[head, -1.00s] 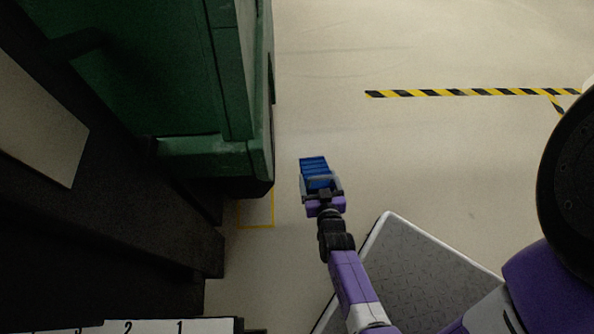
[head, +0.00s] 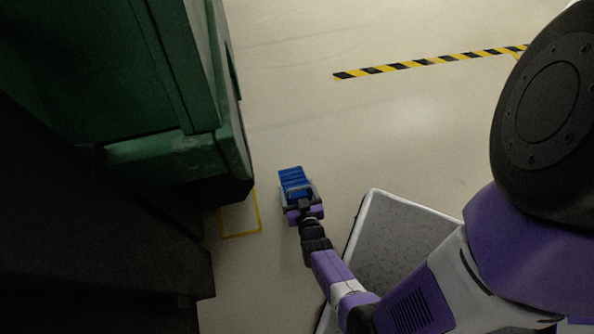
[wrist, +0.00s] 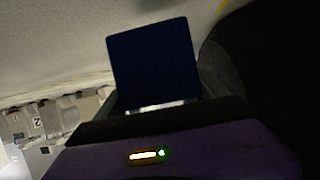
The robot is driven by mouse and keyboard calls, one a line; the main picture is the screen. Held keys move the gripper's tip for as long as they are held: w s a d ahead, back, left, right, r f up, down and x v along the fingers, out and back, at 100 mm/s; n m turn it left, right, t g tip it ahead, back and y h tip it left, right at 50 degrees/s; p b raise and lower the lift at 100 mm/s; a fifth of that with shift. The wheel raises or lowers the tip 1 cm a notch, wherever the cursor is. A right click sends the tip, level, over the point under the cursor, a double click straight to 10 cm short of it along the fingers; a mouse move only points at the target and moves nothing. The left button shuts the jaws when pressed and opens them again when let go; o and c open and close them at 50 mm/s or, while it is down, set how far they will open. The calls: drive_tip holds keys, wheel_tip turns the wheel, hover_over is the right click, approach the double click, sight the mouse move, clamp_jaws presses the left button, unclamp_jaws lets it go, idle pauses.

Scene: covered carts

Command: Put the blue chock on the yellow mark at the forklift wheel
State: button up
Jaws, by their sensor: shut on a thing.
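The blue chock (head: 292,180) is held in my gripper (head: 299,196), which is shut on it. It also shows dark blue in the wrist view (wrist: 153,60), right in front of my gripper. The yellow mark (head: 259,212) is an outline on the floor, just left of the chock and apart from it in the head view. The green forklift (head: 165,155) stands at the left. Its wheel cannot be made out clearly in the dark underside.
A black and yellow striped line (head: 430,62) lies on the floor at the upper right. A grey tread plate with a white edge (head: 405,228) is right of my arm. The dark structure (head: 90,240) fills the lower left. Floor beyond the chock is clear.

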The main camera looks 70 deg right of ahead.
drive_tip(key=shift+d+f+b, duration=0.1)
drive_tip(key=shift+f+b, duration=1.75)
drive_tip(key=shift+f, duration=1.3)
drive_tip(key=shift+r, duration=0.1)
drive_tip(key=o, duration=2)
drive_tip(key=shift+f, duration=0.25)
drive_tip(key=shift+r, duration=0.1)
